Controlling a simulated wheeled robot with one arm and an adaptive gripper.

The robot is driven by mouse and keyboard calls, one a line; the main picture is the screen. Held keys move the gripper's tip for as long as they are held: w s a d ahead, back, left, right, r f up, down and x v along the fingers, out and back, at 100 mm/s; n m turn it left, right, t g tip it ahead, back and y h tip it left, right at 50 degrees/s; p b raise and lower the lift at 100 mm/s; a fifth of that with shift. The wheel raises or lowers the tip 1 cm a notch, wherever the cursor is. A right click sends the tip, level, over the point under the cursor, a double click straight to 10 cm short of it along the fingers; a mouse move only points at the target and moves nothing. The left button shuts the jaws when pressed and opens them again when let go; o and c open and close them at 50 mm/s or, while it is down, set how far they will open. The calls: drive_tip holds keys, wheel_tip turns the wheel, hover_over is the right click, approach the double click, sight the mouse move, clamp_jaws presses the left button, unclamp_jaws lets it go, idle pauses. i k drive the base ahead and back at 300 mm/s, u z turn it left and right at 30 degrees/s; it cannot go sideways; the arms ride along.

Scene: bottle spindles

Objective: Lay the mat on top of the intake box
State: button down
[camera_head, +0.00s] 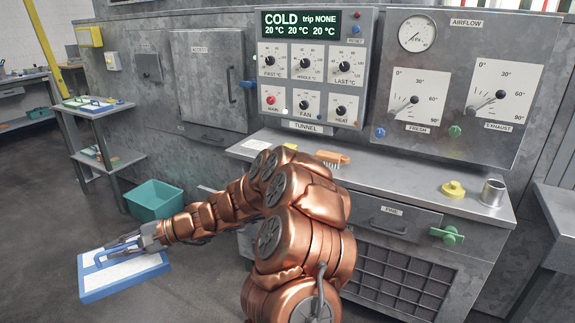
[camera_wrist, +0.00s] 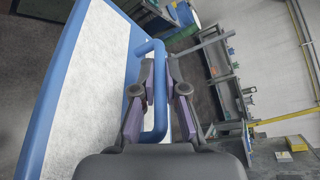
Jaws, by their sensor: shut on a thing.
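The mat (camera_head: 121,276) is a white pad with a blue rim and a blue handle. It is at the lower left of the head view, held in the air over the floor, and it fills the left of the wrist view (camera_wrist: 85,85). My gripper (camera_head: 128,243) is shut on its handle; in the wrist view the fingers (camera_wrist: 160,75) sit on either side of the blue bar. I cannot tell which thing is the intake box; no label that I can read names it.
A teal bin (camera_head: 155,201) stands on the floor behind my forearm. A side stand (camera_head: 100,112) at the left bears a similar blue-rimmed piece. The steel counter (camera_head: 400,176) holds a brush (camera_head: 332,158), a yellow knob (camera_head: 453,189) and a metal cup (camera_head: 493,193). Floor at lower left is clear.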

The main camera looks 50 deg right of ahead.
sight(391, 175)
drive_tip(key=z, duration=1.85)
drive_tip(key=i, duration=1)
